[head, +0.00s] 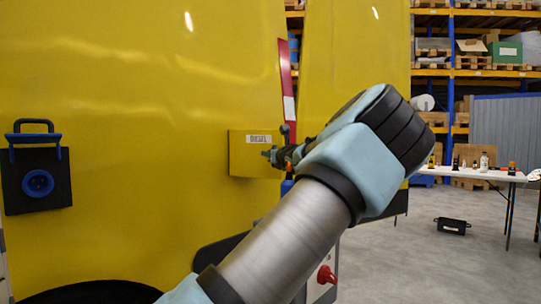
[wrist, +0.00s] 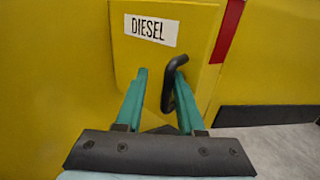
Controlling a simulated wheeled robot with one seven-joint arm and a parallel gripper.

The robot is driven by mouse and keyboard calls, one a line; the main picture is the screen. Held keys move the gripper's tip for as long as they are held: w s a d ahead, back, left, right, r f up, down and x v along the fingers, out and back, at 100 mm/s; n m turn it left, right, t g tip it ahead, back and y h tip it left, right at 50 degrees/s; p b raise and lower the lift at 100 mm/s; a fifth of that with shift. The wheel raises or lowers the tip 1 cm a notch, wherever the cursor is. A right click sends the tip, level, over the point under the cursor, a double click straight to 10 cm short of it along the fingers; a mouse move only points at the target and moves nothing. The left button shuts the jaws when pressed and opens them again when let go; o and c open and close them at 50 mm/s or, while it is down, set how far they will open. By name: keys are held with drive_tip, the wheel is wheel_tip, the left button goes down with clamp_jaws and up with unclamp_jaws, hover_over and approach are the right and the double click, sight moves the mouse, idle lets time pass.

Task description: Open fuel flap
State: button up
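The yellow fuel flap (head: 240,165) bears a DIESEL label and sits on the yellow vehicle side. It looks flat against the panel, but I cannot tell whether it is slightly ajar. In the wrist view the flap (wrist: 190,50) fills the upper middle, with a black hooked handle (wrist: 167,85) on its lower right. My gripper (wrist: 160,76) is open, its two green fingers apart before the flap. The handle lies beside the inner side of the right finger, partly hidden by it; contact is unclear. In the head view my gripper (head: 268,155) is at the flap's right part.
A black box with a blue handle (head: 36,185) is on the panel at left. A red strip (head: 287,85) runs above the flap's right side. A white table (head: 485,174) with small items and a black case (head: 452,226) on the floor are at right, with open floor around them.

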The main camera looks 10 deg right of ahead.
drive_tip(key=shift+s+d, duration=0.1)
drive_tip(key=shift+d, duration=0.15)
drive_tip(key=s+d+b, duration=0.1)
drive_tip(key=s, duration=0.9)
drive_tip(key=shift+s, duration=0.35)
drive_tip(key=shift+d, duration=0.1)
